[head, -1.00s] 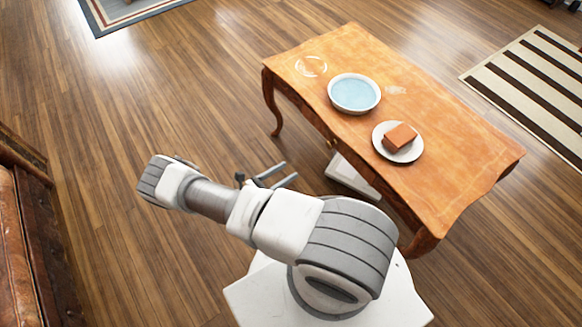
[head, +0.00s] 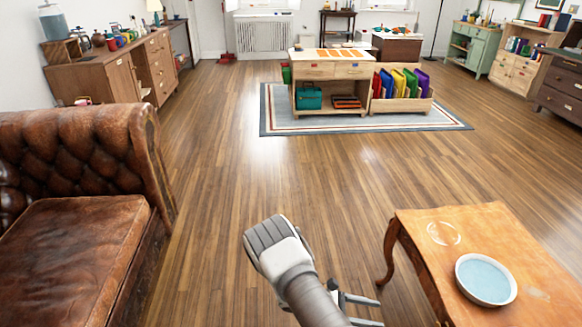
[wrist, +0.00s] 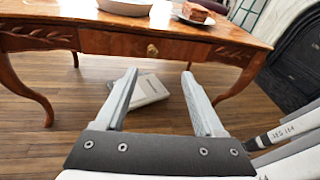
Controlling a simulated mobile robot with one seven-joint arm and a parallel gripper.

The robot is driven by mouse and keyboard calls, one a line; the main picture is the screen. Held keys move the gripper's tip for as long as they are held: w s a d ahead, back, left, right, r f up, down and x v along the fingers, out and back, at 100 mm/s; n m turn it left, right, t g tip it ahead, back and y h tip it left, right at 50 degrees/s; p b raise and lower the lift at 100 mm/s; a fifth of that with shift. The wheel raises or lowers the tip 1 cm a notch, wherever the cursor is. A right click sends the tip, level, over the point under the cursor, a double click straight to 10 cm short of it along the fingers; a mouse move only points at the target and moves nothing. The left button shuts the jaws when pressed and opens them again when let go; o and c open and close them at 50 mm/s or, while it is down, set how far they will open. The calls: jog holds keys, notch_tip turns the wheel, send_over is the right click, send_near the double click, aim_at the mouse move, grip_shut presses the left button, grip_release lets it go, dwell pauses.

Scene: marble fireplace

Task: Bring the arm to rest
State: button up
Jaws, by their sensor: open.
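My arm is bent, and its upper part shows at the bottom of the head view. My gripper (head: 372,311) is partly in the head view, to the left of the wooden table (head: 513,240). In the wrist view my gripper (wrist: 160,85) is open, with its two fingers well apart and nothing between them. The fingers point toward the front of the table (wrist: 205,45), below its top, and appear apart from it.
A bowl (head: 486,279) of bluish liquid stands on the table. A plate (wrist: 192,17) with a brown block (wrist: 195,12) also shows there. A white object (wrist: 150,90) lies under the table. A leather sofa (head: 75,205) stands left. Open floor (head: 300,175) lies ahead.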

jog(key=a+r+m+y, duration=0.2)
jog(key=r+m+y, duration=0.15)
jog(key=r, duration=0.55)
jog(key=s+a+r+m+y, duration=0.1)
jog(key=r+m+y, duration=0.25)
jog(key=r, duration=0.55)
jog(key=a+r+m+y, duration=0.2)
jog(key=r+m+y, duration=0.15)
jog(key=r, duration=0.55)
jog(key=s+a+r+m+t+y, duration=0.3)
jog(key=s+r+m+t+y, duration=0.3)
jog(key=s+r, duration=1)
notch_tip(320, 180, up, 24)
jog(key=w+m+t+p, duration=0.1)
jog(key=p, duration=2.2)
jog(key=shift+a+r+t+h, duration=0.2)
jog(key=shift+t+h, duration=0.1)
jog(key=shift+h, duration=0.15)
jog(key=shift+f, duration=0.1)
jog(key=c, duration=0.3)
jog(key=shift+d, duration=0.1)
jog(key=shift+d+m, duration=0.1)
jog(key=shift+m, duration=0.15)
